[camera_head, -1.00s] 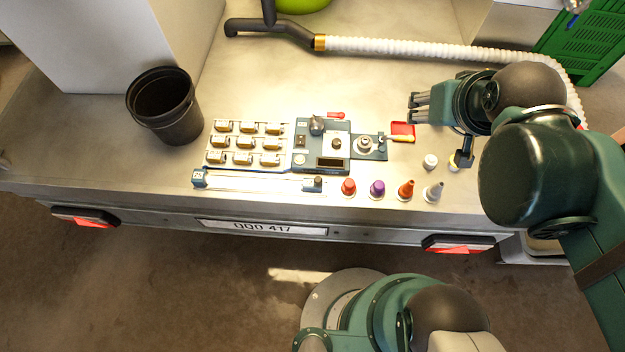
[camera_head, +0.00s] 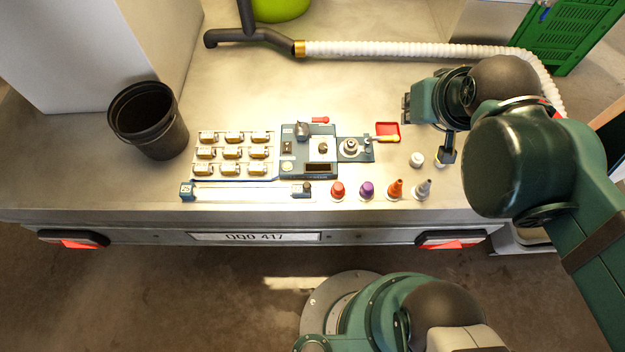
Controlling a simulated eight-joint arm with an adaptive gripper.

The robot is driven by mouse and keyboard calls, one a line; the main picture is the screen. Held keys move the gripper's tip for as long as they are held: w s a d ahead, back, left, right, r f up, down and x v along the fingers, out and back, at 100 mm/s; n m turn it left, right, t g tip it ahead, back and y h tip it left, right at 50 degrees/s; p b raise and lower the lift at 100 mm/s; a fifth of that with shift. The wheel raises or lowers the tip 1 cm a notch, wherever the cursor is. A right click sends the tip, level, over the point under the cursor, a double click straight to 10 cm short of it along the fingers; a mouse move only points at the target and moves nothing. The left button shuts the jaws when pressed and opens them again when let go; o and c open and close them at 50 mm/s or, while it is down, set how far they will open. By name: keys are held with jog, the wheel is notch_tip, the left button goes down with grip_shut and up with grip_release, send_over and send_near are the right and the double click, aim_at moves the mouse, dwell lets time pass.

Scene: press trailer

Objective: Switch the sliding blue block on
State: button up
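A pale slider rail (camera_head: 245,192) runs along the front of the trailer bed. A small blue block (camera_head: 187,191) with a light label is at its left end, and a dark block (camera_head: 302,189) is at its right end. I cannot tell for sure which of the two slides. My gripper (camera_head: 406,108) is high on the right, well apart from the rail and touching nothing visible. Its fingers are foreshortened, so their opening cannot be read.
A black bucket (camera_head: 149,120) stands at left. Several small metal blocks (camera_head: 232,153) and a blue-grey control panel (camera_head: 322,154) lie behind the rail. Coloured cones (camera_head: 366,190) stand right of it. A white hose (camera_head: 410,49) crosses the back. Bare bed lies behind the panel.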

jog(key=shift+w+a+f, duration=0.1)
grip_shut()
jog(key=a+f+m+g+y+p, duration=0.1)
jog(key=a+f+m+g, duration=0.3)
jog(key=a+f+m, duration=0.2)
jog(key=w+a+f+m+g+y+p, duration=0.1)
jog(key=a+f+m+g, duration=0.3)
jog(key=f, duration=0.7)
jog(key=shift+w+a+m+g+y, duration=0.25)
jog(key=shift+a+m+y, duration=0.25)
jog(key=shift+a+m, duration=0.7)
jog(key=shift+s, duration=0.1)
jog(key=b+x, duration=0.3)
jog(key=x, duration=0.7)
jog(key=shift+a, duration=0.15)
jog(key=shift+s+a+f+b, duration=0.15)
jog(key=shift+s+a, duration=0.3)
jog(key=shift+a, duration=0.35)
jog(key=shift+s+a+f+b, duration=0.15)
jog(key=shift+s+a, duration=0.3)
jog(key=shift+a, duration=0.35)
